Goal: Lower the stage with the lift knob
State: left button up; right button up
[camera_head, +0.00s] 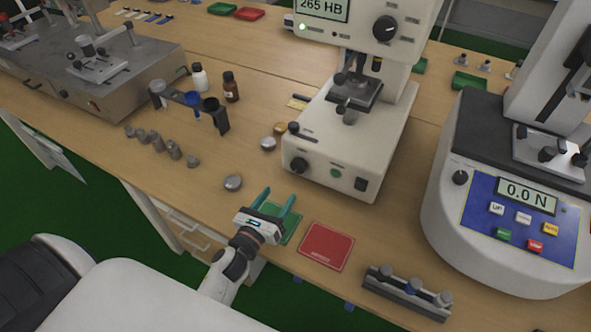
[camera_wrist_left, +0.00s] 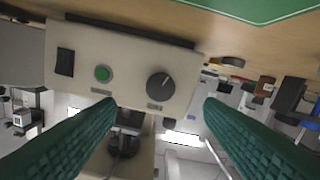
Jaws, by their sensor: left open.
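The lift knob (camera_head: 299,165) is a round black knob at the left of the white hardness tester's front face. It shows in the left wrist view (camera_wrist_left: 160,86), upside down, beside a green button (camera_wrist_left: 103,73). The small dark stage (camera_head: 355,88) sits above the tester's base, under its head. My left gripper (camera_head: 277,194) has two green fingers spread apart with nothing between them. It is over the green mat, in front of the tester, apart from the knob. My right gripper is not in view.
A green mat (camera_head: 287,236) lies partly under my left gripper, with a red mat (camera_head: 327,246) to its right. A rack (camera_head: 407,292) stands at the front edge. A round metal piece (camera_head: 233,182) lies left of the gripper. A force tester (camera_head: 505,205) stands at right.

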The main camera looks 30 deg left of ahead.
aim_at(297, 170)
pick_arm(q)
jog(key=w+p, duration=0.1)
jog(key=w, duration=0.9)
jog(key=shift+w+d, duration=0.15)
jog(key=shift+w, duration=0.1)
